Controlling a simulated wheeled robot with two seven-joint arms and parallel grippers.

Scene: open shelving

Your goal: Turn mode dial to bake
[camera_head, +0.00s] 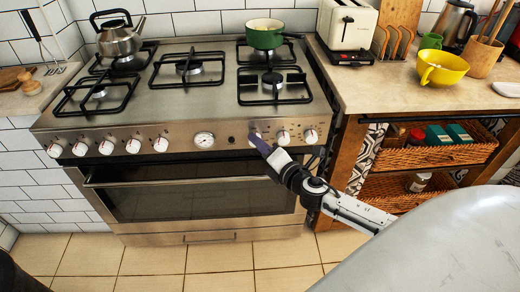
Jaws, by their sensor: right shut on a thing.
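A stainless steel stove with an oven (190,188) stands against the tiled wall. Its front panel carries a row of white dials and a round gauge (204,140). My right gripper (258,142) reaches in from the right and is shut on the dial (254,133) just right of the panel's middle. The gripper partly covers this dial, and its markings are too small to read. Two more dials (283,137) sit to its right. My left gripper is not in view.
A kettle (120,38) and a green pot (264,34) stand on the back burners. The right counter holds a toaster (346,24) and a yellow bowl (441,68), with wicker baskets (435,156) below. The floor before the oven is clear at left.

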